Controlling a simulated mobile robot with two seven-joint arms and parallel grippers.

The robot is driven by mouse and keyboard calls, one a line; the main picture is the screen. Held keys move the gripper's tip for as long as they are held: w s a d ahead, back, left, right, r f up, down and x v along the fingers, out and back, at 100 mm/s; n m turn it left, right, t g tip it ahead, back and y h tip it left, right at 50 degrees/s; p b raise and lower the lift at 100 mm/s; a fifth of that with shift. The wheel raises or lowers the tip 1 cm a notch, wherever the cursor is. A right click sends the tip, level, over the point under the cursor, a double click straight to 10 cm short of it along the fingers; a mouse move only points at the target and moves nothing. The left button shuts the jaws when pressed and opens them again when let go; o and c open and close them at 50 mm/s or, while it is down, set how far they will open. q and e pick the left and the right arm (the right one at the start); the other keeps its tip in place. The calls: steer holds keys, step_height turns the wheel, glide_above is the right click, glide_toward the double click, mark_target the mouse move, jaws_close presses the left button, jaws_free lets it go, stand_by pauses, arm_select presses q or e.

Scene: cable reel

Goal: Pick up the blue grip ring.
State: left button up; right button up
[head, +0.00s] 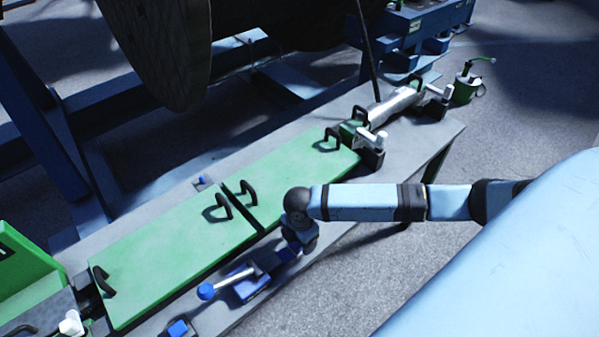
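No blue ring shape is clear to me in the head view. Several blue parts lie along the bench's front edge: a round blue knob (206,291) on a pale rod, a blue base (251,285) under that rod, and a blue block (178,328) nearer the bottom. A small dark blue part (287,254) shows right beside my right gripper (295,247). I cannot tell whether they touch. The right arm comes in from the right and bends down over the front edge. Its fingertips are too small and dark to read. My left gripper is not in view.
The long grey bench (422,137) carries green panels (170,258) with black handles that stand up. White clamps (368,138) and a silver cylinder (392,104) are at its far end. A large reel (165,45) stands behind. Open floor lies to the right.

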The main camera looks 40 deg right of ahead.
steer(key=shift+f, duration=0.7)
steer(key=c, duration=1.1)
steer(key=shift+r, duration=0.15)
step_height(320, 180, up, 20)
steer(key=shift+f, duration=0.1)
